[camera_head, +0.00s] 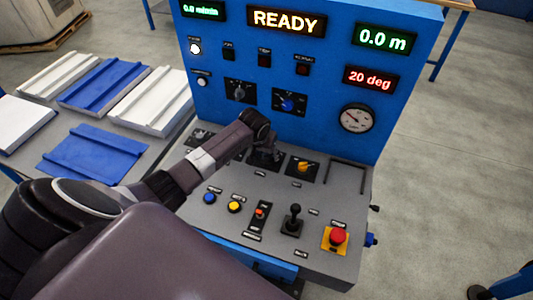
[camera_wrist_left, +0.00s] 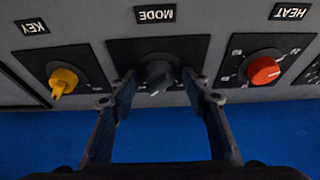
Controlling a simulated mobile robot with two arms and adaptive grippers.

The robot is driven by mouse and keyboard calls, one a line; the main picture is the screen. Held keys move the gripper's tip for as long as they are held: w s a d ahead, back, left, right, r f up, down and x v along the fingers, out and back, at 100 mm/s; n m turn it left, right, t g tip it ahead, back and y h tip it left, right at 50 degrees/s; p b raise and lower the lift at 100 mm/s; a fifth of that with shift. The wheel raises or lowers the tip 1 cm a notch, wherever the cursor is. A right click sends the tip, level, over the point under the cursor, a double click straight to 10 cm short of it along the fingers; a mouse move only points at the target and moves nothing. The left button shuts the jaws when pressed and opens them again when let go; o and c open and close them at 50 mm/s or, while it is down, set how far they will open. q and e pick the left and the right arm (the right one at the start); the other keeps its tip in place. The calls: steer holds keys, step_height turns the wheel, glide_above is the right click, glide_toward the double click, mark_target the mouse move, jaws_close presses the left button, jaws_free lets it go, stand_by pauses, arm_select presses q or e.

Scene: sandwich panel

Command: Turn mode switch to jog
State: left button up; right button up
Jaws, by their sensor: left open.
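The mode switch (camera_wrist_left: 158,75) is a black rotary knob on a dark square plate, under a MODE label that appears upside down in the left wrist view. My left gripper (camera_wrist_left: 160,88) is open, with one finger on each side of the knob; contact cannot be made out. In the head view my left gripper (camera_head: 264,152) reaches down over the sloped console and mostly hides the mode switch. The knob's pointer setting is not readable. My right gripper is not in view.
A yellow key switch (camera_wrist_left: 62,80) and a red heat knob (camera_wrist_left: 263,70) flank the mode switch closely. The console also has a black joystick (camera_head: 292,220) and a red emergency button (camera_head: 337,237). A blue upright panel (camera_head: 330,110) with a READY display (camera_head: 287,22) stands behind.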

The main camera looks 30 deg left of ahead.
arm_select(q)
steer(key=c, duration=1.1)
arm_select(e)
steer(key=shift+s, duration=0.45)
